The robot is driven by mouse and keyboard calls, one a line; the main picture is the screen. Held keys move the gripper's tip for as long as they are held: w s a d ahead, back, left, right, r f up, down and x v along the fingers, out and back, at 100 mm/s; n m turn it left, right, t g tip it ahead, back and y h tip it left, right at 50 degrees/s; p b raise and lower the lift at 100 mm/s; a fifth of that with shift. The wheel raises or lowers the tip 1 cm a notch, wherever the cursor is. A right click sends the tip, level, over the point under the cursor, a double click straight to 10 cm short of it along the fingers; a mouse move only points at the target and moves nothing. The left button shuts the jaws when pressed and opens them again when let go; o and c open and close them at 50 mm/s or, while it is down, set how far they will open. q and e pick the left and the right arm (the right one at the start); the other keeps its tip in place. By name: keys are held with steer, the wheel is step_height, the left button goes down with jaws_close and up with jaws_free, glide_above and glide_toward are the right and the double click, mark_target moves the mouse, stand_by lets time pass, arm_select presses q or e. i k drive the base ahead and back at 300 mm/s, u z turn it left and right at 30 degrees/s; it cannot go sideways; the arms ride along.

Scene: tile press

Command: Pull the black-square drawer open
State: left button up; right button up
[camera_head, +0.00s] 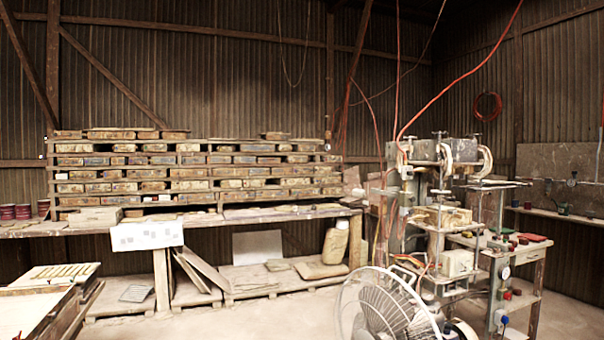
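A wide wooden rack (200,172) of stacked, drawer-like slabs stands on a long bench against the back wall. The slabs are worn, with yellowish, grey and brown fronts, and they lie in several rows. I cannot make out a black square on any front at this size, so I cannot tell which one is the black-square drawer. Neither of my grippers is in view.
A long bench (20,231) carries the rack, and a white sheet (147,235) hangs over its front. A press machine (440,215) and a caged fan (385,308) stand at the right. The middle floor (265,318) is clear. A low table (28,310) is at front left.

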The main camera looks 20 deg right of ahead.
mark_target(319, 169)
steer(key=z, duration=0.2)
steer(key=i, duration=6.2)
steer(key=z, duration=1.7)
steer(key=i, duration=3.1)
